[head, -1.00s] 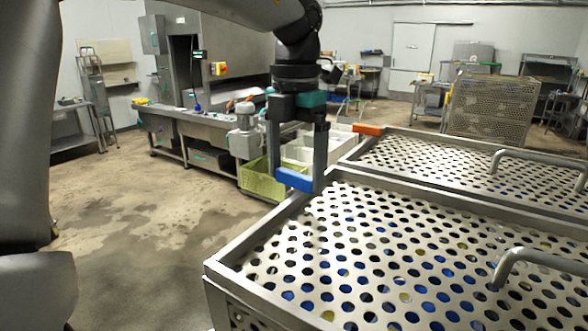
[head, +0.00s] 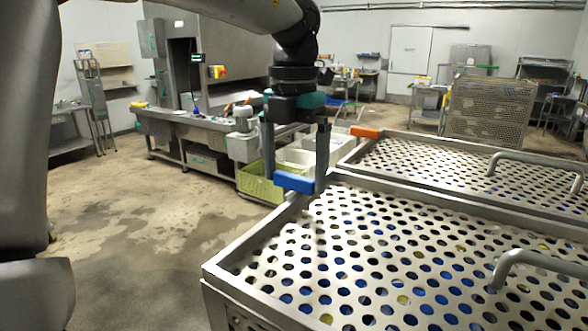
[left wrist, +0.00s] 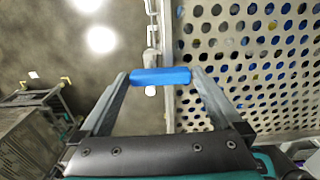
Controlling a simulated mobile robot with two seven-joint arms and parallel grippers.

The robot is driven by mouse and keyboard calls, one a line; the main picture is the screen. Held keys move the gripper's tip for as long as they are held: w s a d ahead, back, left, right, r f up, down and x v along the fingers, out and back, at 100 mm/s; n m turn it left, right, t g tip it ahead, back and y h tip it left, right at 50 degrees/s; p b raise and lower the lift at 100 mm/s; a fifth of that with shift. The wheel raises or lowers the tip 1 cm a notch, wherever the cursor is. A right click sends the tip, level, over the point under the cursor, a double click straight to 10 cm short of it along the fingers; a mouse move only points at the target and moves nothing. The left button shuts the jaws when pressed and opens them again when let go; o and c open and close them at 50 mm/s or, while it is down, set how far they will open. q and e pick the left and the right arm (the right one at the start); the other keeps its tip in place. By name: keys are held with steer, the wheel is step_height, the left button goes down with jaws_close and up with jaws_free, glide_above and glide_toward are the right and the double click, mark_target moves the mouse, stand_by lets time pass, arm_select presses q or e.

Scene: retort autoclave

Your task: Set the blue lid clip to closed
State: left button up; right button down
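The blue lid clip (head: 294,182) sits at the far left corner of the near basket's perforated lid (head: 400,240). In the left wrist view the blue clip (left wrist: 160,76) lies crosswise at the lid's edge, spanning both sides of the rim. My left gripper (head: 295,182) points down at the clip, one finger at each end. In the left wrist view, the fingertips of the gripper (left wrist: 161,75) stand close to both clip ends, with hardly any gap visible. The fingers are wide apart and look open around the clip. My right gripper is not in view.
A second lidded basket with an orange clip (head: 366,132) stands behind. Metal handles (head: 530,262) rise from the lids. A green crate (head: 258,184) and white bins stand beyond the clip. Open wet floor (head: 140,215) lies to the left.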

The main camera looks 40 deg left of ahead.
mark_target(294, 176)
arm_select(q)
step_height(294, 176, up, 15)
steer(key=p, duration=0.3)
stand_by(0.3)
stand_by(0.4)
